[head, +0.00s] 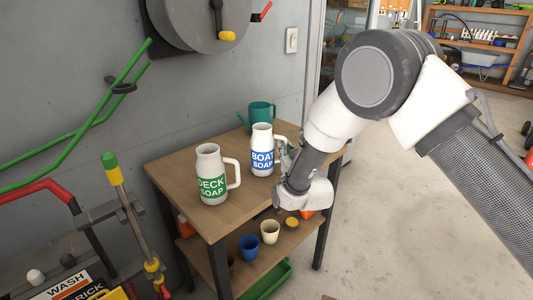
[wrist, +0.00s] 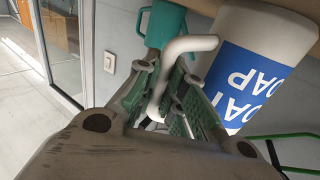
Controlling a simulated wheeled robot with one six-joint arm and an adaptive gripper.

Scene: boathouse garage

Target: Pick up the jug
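A white jug with a blue "BOAT SOAP" label (head: 262,151) stands upright on the wooden table. Another white jug with a green "DECK SOAP" label (head: 212,175) stands to its left. My gripper (head: 284,152) is at the right side of the blue-labelled jug, by its handle. In the wrist view, the blue-labelled jug (wrist: 262,62) is at the upper right. Its white handle passes between the two green-padded fingers of my gripper (wrist: 168,78). The fingers are apart, with a gap showing beside the handle. Contact at the far finger is hard to see.
A teal watering can (head: 261,112) stands behind the jugs on the wooden table (head: 172,171). Blue (head: 249,247) and cream (head: 270,232) cups sit on the lower shelf. A grey wall with a hose reel (head: 190,20) is behind. The floor at right is open.

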